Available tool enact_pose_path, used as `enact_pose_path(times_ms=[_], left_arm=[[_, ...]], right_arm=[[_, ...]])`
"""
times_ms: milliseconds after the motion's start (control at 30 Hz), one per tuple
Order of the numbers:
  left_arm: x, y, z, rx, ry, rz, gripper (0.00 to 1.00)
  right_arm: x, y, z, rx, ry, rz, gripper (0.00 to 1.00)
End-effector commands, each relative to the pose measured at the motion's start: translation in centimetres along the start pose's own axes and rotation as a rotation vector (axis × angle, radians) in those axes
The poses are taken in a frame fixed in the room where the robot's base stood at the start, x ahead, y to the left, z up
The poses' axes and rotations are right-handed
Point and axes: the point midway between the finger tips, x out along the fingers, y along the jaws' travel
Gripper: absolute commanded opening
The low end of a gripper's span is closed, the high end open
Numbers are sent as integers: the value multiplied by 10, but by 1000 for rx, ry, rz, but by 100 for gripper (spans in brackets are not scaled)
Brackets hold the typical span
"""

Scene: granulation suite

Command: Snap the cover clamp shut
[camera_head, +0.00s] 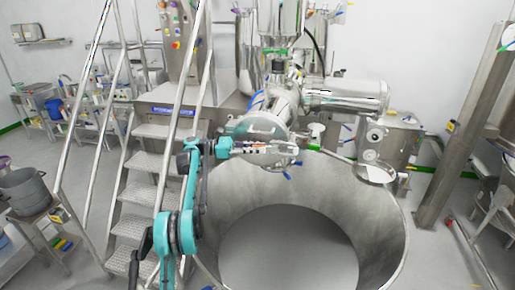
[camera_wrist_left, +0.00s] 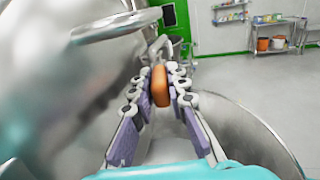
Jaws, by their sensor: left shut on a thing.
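My left gripper (camera_head: 290,148) reaches in from the left, at the front of the steel machine's round cover (camera_head: 256,127), above the rim of the large bowl. In the left wrist view, the two jointed fingers of my left gripper (camera_wrist_left: 163,78) are shut on an orange-brown knob (camera_wrist_left: 160,88), which looks like the handle of the cover clamp. A metal fitting (camera_wrist_left: 158,47) shows just beyond the knob. My right gripper is not in view.
A large open steel bowl (camera_head: 385,215) stands below the gripper. Metal stairs with handrails (camera_head: 150,160) rise close to the left of my arm. A steel column (camera_head: 465,125) stands at the right. A pot (camera_head: 30,190) sits on a stand at far left.

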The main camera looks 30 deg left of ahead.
Motion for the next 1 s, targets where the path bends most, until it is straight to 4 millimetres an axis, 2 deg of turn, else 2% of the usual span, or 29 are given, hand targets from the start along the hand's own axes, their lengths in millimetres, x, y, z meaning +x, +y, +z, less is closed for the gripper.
enact_pose_path(times_ms=[267, 300, 633, 767, 1000], left_arm=[[-1, 1, 3, 2, -6, 6, 0], [0, 1, 3, 2, -5, 6, 24], [-2, 1, 2, 1, -2, 4, 24], [-19, 1, 1, 1, -2, 5, 24], [-59, 2, 1, 1, -3, 6, 24]], right_arm=[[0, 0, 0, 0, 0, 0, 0], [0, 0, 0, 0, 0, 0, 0], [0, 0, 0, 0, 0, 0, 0], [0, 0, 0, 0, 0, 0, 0], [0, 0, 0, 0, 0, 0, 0]])
